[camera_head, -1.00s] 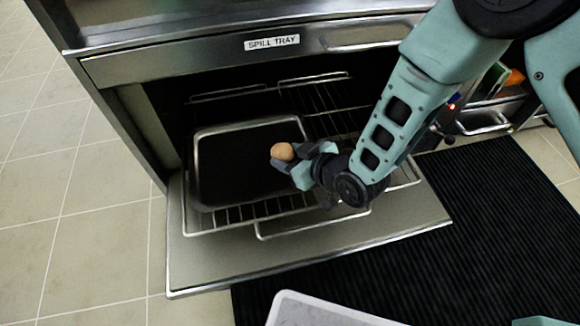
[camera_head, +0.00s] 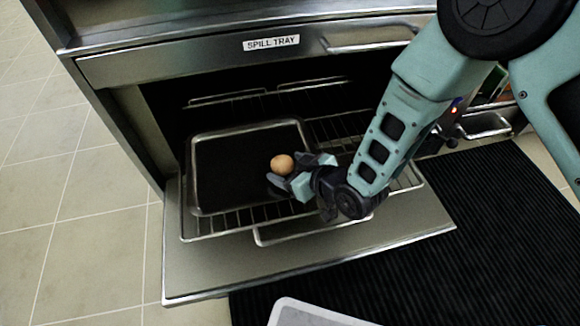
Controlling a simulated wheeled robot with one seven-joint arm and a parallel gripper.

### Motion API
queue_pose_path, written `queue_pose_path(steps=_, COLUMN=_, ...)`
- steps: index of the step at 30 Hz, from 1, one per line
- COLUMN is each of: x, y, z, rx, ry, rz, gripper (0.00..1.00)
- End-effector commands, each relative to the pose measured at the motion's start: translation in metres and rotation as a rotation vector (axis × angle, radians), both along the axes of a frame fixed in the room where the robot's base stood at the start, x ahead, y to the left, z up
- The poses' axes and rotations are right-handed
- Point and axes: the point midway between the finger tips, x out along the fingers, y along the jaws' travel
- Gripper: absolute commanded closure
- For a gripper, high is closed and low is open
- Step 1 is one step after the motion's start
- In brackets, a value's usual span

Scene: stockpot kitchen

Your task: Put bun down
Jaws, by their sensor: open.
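The round brown bun (camera_head: 282,164) is at the right side of the dark baking tray (camera_head: 230,172), inside its rim in the head camera view. The tray sits on a wire rack in the open oven. My gripper (camera_head: 290,174) reaches in from the right with its jaws open. The bun is at the fingertips, with one dark finger just below it and the other to its right. I cannot tell whether the bun touches a finger or rests fully on the tray.
The oven door (camera_head: 300,262) lies folded down in front of the rack (camera_head: 262,210). The spill tray drawer (camera_head: 230,52) is above the opening. A black ribbed mat (camera_head: 490,220) covers the floor at right. The tray's left and middle are bare.

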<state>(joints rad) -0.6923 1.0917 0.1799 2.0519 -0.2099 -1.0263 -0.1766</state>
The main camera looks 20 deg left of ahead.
Motion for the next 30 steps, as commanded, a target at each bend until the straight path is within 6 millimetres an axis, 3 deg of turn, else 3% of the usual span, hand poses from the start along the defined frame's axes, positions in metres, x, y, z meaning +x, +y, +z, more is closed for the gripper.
queue_pose_path(steps=18, x=-0.045, y=-0.083, z=0.054, rx=-0.002, ry=0.002, rz=-0.001, gripper=0.28)
queue_pose_path(steps=30, x=-0.050, y=-0.093, z=0.059, rx=-0.003, ry=0.001, rz=-0.001, gripper=0.28)
